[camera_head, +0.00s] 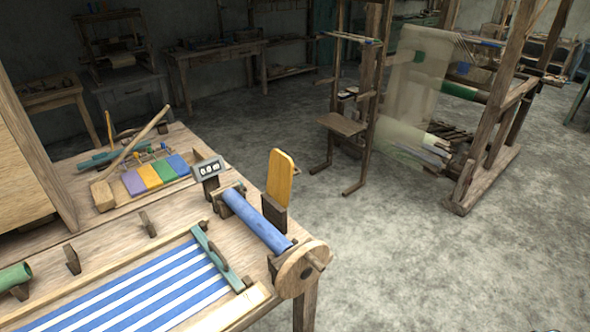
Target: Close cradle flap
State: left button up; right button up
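A yellow-orange flap (280,178) with a rounded top stands upright at the bench's right edge. Its lower end meets a dark wooden block (274,214), behind the blue roll. I take it for the cradle flap; its hinge cannot be made out. The blue roll (256,220) lies slantwise in its supports, running toward a round wooden wheel (303,268) at the bench corner. The flap stands up clear of the roll and does not cover it.
Blue-and-white striped cloth (150,292) lies on the bench with a teal bar (216,257) across its end. A small counter display (209,169) stands left of the flap. Floor (400,250) right of the bench is clear. A wooden loom frame (490,120) stands farther back.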

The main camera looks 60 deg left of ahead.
aim_at(281, 172)
jog(key=i+u, duration=0.3)
jog(key=i, duration=0.45)
jog(key=i+l+u, duration=0.1)
jog(key=i+u, duration=0.25)
jog(key=i, duration=0.4)
jog(key=i+j+u, duration=0.1)
jog(key=i+u, duration=0.5)
jog(key=u, duration=0.2)
jog(key=i+l+u, duration=0.1)
jog(key=i+u, duration=0.45)
jog(key=u, duration=0.25)
jog(key=i+u, duration=0.2)
jog(key=u, duration=2)
jog(key=k+j+u, duration=0.15)
jog(key=k+j, duration=0.2)
jog(key=j, duration=0.1)
